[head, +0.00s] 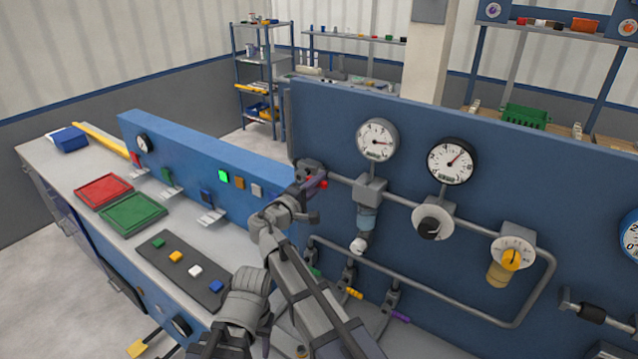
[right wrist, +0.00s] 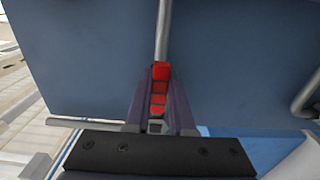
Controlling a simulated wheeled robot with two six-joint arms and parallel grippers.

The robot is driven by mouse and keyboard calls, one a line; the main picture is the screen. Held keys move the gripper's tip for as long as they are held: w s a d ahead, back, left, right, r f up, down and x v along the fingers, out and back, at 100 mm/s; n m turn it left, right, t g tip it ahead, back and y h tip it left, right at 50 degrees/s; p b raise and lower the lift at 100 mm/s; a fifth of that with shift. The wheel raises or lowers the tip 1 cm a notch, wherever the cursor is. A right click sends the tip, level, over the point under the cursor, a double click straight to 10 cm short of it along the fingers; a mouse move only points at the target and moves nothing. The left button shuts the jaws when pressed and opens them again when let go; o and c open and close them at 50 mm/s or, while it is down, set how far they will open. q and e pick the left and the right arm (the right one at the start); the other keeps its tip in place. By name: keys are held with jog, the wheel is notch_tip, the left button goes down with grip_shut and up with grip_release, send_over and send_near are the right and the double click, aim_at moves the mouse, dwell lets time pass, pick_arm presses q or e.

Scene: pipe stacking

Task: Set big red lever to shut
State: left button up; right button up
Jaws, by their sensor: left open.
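The big red lever (head: 323,184) is on the pipe at the left end of the blue panel, mostly hidden by my right gripper (head: 312,178). In the right wrist view the red handle (right wrist: 160,88) lies lengthwise between the two fingers of the right gripper (right wrist: 160,100). The fingers are close against both sides of it. In that view the handle lines up with a grey pipe behind it. My left gripper (head: 232,345) is low in the head view, away from the lever and partly cut off by the lower edge.
Gauges (head: 377,139), a black knob (head: 432,222) and a yellow knob (head: 510,259) are on the panel (head: 590,180). Small levers with yellow (head: 354,293) and purple (head: 400,317) handles stand below. Red (head: 103,190) and green (head: 133,212) trays lie on the left bench.

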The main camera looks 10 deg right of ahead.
grip_shut()
dwell(0.9)
